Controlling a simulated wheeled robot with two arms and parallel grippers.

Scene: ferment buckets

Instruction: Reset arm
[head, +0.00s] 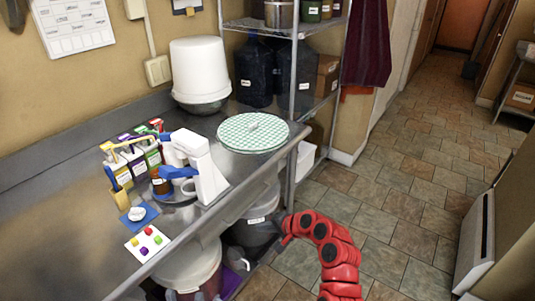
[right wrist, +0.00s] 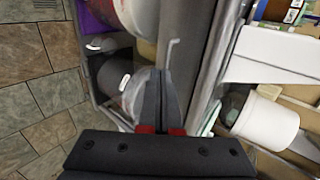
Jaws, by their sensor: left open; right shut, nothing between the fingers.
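My right arm (head: 338,255), with red links, comes up from the bottom of the head view. Its dark right gripper (head: 286,238) is beside the counter's front edge, low over the floor side. In the right wrist view the fingers (right wrist: 163,98) are together, shut and empty. They point along the counter edge, with the buckets below it to their left. I cannot tell whether the fingers touch anything. I do not see my left gripper in the head view.
The steel counter (head: 75,215) holds a white machine (head: 200,165), small cartons, a checked round cover (head: 253,132) and a white bucket (head: 200,70). Buckets (head: 255,220) stand below. A wire rack (head: 292,100) stands behind.

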